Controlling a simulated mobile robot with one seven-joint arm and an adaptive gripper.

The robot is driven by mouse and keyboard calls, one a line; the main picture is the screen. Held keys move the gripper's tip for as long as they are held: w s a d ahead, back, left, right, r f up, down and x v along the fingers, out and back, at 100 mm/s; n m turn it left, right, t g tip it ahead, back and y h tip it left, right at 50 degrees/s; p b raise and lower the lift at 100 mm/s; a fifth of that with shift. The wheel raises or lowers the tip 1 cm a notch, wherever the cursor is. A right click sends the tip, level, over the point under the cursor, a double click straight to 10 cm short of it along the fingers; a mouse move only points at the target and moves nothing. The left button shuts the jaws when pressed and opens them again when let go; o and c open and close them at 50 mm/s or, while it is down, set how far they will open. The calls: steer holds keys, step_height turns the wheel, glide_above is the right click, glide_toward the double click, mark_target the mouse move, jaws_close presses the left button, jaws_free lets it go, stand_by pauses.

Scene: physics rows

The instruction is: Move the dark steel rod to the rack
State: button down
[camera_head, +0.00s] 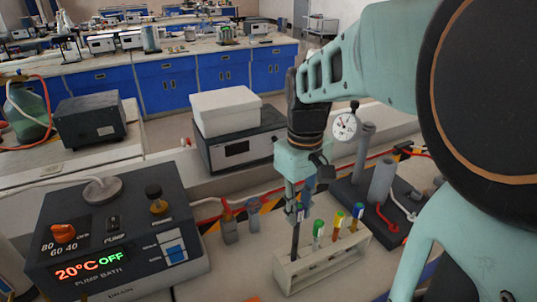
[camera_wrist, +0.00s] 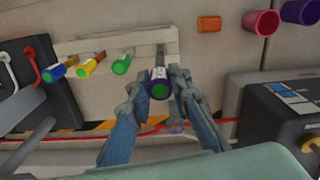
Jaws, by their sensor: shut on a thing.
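The dark steel rod (camera_head: 295,240) hangs upright under my gripper (camera_head: 298,207) in the head view. Its lower end meets the left end of the pale rack (camera_head: 330,264); I cannot tell whether it is inside a hole. In the wrist view, the fingers of my gripper (camera_wrist: 158,88) are shut on the rod, whose near end (camera_wrist: 160,90) shows green with a purple band and a white label. The rack (camera_wrist: 98,45) lies beyond it.
A pump bath (camera_head: 120,240) stands at the left. A grey device with a white box (camera_head: 225,110) is behind the arm. A dark block with grey cylinders (camera_head: 381,180) and red tubing stands right of the rack. A dial gauge (camera_head: 345,126) is close to my wrist.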

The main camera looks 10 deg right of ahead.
steer(key=shift+f+b, duration=0.8)
steer(key=shift+f, duration=0.55)
steer(key=shift+f+b, duration=0.95)
steer(key=shift+f, duration=0.45)
steer(key=shift+f+b, duration=1.05)
steer(key=shift+f, duration=0.35)
steer(key=c, duration=1.3)
jaws_free()
steer(key=shift+r, duration=0.2)
